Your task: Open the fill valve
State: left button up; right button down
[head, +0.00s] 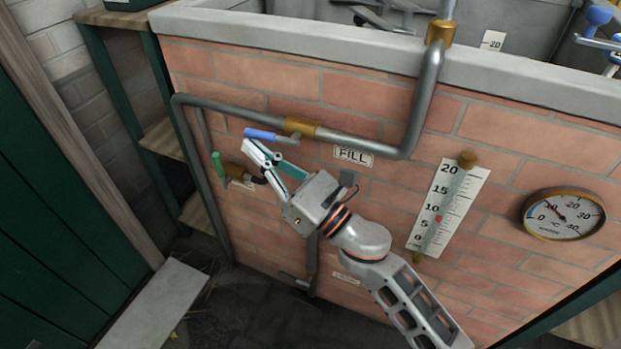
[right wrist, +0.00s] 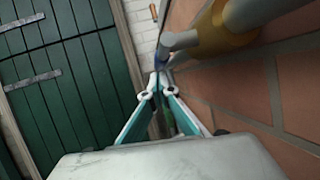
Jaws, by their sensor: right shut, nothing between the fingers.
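The fill valve has a brass body (head: 300,127) on the grey pipe above the FILL label (head: 353,155). Its blue lever (head: 261,134) points left, roughly along the pipe and just below it. My right gripper (head: 254,149) is shut and empty, its fingertips just below the blue lever's outer end; I cannot tell whether they touch. In the right wrist view the brass body (right wrist: 225,28) is at upper right, and a small bit of blue lever (right wrist: 159,60) shows beyond the closed fingertips (right wrist: 160,84). My left gripper is not in view.
A green-handled valve (head: 218,165) is on the brick wall, left of my fingers. A white scale (head: 448,210) and a round dial (head: 562,214) are on the right. A grey basin rim (head: 270,34) runs above. A green door (head: 50,220) stands at left.

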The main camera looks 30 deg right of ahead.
jog(key=shift+s, duration=0.1)
dwell(0.3)
jog(key=v, duration=1.2)
jog(key=shift+r, duration=0.1)
